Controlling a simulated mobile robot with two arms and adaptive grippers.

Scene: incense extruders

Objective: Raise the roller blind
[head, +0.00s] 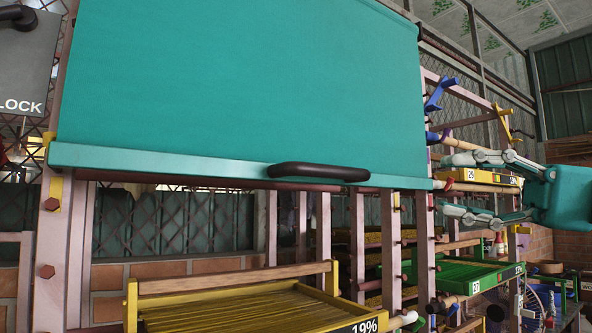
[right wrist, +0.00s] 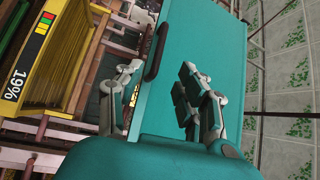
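The teal roller blind (head: 240,90) fills the upper middle of the head view, with its bottom bar above a yellow tray. A black handle (head: 318,172) is fixed on the bar, right of its middle. My right gripper (head: 443,185) is open and empty beside the blind's lower right corner, its fingers pointing left. In the right wrist view the blind (right wrist: 225,45) lies beyond the gripper (right wrist: 160,75). The handle (right wrist: 156,52) shows there between and beyond the spread fingers, apart from them. My left gripper is not in view.
A yellow tray (head: 255,289) marked 19% stands below the blind. A grey panel (head: 25,70) reading LOCK is at far left. Rack posts (head: 425,240), a blue hook (head: 437,95) and green trays (head: 475,270) stand near my right gripper.

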